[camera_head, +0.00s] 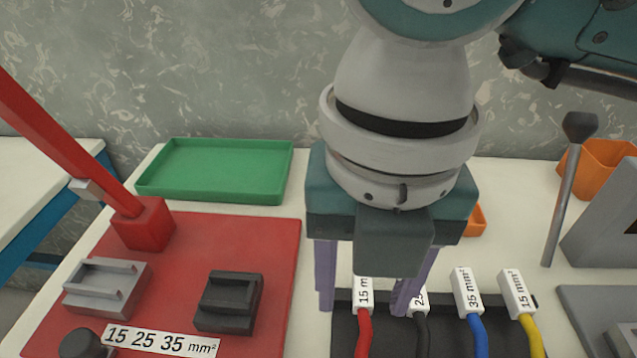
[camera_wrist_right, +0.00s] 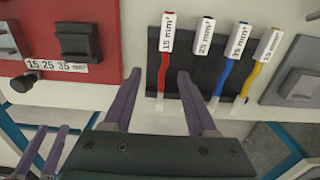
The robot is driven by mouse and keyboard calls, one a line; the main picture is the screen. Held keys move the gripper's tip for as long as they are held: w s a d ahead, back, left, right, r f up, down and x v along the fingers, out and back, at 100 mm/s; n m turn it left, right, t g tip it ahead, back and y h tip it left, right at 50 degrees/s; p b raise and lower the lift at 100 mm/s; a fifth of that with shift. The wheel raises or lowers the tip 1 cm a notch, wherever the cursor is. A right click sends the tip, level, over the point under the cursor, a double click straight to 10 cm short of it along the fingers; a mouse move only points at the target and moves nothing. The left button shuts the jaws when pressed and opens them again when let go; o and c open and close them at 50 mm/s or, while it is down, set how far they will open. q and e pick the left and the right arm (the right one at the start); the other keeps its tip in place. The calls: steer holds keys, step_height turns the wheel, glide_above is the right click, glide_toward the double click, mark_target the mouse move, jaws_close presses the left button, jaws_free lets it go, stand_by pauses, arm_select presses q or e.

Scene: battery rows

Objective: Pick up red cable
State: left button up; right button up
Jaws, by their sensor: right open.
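The red cable (camera_head: 365,335) has a white tag on its end and lies leftmost in the row on the black holder. It also shows in the right wrist view (camera_wrist_right: 163,72). My right gripper (camera_head: 361,309) is open and points down over it. Its purple fingers stand either side of the red cable, one left and one right, with none seen touching it. In the right wrist view the gripper (camera_wrist_right: 160,73) has an empty gap around the cable's line.
Right of the red cable lie a black cable (camera_head: 422,335), a blue cable (camera_head: 478,335) and a yellow cable (camera_head: 531,335), close together. A red board (camera_head: 190,270) with fixtures and a green tray (camera_head: 215,170) are left. A grey machine (camera_head: 605,225) stands right.

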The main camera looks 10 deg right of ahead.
mark_target(365, 330)
steer(key=f, duration=0.4)
steer(key=shift+s+d, duration=0.3)
steer(key=shift+s, duration=0.05)
steer(key=shift+f, duration=0.55)
steer(key=shift+w, duration=0.1)
jaws_close()
